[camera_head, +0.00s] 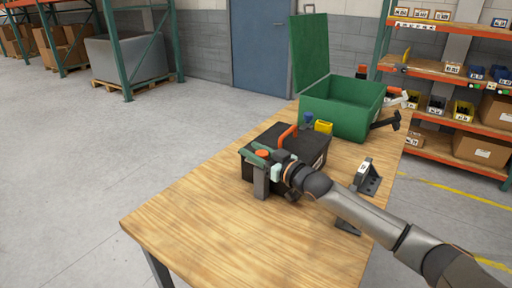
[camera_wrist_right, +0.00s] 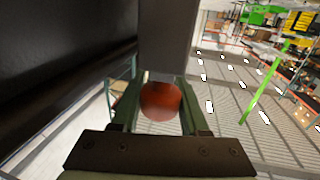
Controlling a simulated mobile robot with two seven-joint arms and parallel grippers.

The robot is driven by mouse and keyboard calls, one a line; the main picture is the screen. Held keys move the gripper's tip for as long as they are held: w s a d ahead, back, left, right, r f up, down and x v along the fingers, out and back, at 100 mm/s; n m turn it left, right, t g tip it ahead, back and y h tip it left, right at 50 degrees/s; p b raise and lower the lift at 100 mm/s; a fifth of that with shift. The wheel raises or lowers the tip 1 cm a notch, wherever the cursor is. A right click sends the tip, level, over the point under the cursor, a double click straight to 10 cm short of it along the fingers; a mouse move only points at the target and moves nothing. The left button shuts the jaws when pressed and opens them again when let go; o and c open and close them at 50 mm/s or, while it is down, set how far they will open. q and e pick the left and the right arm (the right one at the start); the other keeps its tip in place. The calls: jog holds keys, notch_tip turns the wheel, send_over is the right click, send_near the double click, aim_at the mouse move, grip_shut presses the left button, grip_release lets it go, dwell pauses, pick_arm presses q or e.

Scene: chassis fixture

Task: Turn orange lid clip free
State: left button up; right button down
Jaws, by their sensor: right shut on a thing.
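A black case (camera_head: 312,147) with an orange handle (camera_head: 288,136) stands on the wooden table. The orange lid clip (camera_head: 262,153) shows as a small round knob at the case's near left side. My right gripper (camera_head: 258,156) is at it, with green fingers on either side. In the right wrist view the rounded orange clip (camera_wrist_right: 160,101) sits between the two fingers of my right gripper (camera_wrist_right: 160,92), which is shut on it. The clip's far side is hidden. My left gripper is not in view.
A grey post (camera_head: 261,182) stands right below the clip. A green open-lidded box (camera_head: 340,108) is behind the case, with a yellow item (camera_head: 323,127) and a blue one (camera_head: 308,118) between. The table's front left is clear.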

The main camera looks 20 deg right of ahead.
jog(key=shift+a+r+y, duration=0.1)
jog(key=shift+a+y, duration=0.1)
jog(key=shift+y, duration=0.1)
jog(key=shift+c, duration=2.1)
grip_release()
jog(key=shift+d, duration=0.1)
jog(key=shift+s, duration=0.1)
jog(key=shift+s+d, duration=0.15)
jog(key=shift+s, duration=0.1)
jog(key=v, duration=1.1)
jog(key=shift+s, duration=0.4)
